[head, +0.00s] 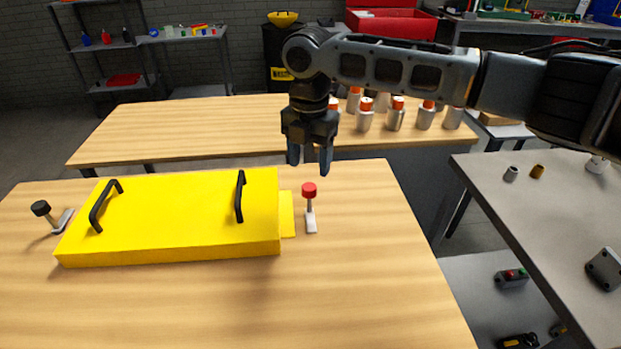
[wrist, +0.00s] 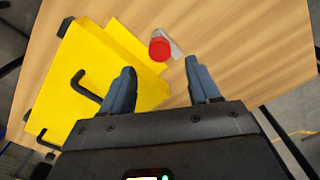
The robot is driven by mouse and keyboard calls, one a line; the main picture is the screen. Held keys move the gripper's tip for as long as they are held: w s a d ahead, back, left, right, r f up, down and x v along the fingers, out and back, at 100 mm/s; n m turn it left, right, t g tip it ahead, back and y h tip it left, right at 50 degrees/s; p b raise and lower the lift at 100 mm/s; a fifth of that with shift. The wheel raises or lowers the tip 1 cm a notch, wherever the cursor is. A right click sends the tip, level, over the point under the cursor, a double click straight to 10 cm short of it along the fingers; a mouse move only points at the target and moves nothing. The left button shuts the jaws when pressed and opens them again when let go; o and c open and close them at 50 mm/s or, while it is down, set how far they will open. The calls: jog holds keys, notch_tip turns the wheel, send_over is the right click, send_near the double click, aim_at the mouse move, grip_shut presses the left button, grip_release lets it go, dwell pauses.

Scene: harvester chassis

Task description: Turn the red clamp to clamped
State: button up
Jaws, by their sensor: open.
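The red clamp (head: 309,191) has a red knob on a short metal stem over a pale base. It stands upright on the wooden table, just right of the yellow chassis box (head: 170,215) and its side tab. In the wrist view the red knob (wrist: 160,48) shows beyond and between my fingertips. My gripper (head: 310,160) points down, open and empty, above the table near the clamp; its fingers (wrist: 160,75) are apart and do not touch the knob. A black-knobbed clamp (head: 41,209) leans outward at the box's left side.
Two black handles (head: 240,196) rise from the yellow box. Bottles with orange caps (head: 396,114) stand on the wooden table behind. A grey side table (head: 560,200) is at the right. The wooden table (head: 370,280) is clear in front and right of the clamp.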

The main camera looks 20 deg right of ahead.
aim_at(309, 187)
jog(key=shift+f+p, duration=0.4)
jog(key=shift+f, duration=2.75)
jog(key=c, duration=1)
jog(key=shift+a, duration=0.1)
jog(key=shift+c, duration=0.2)
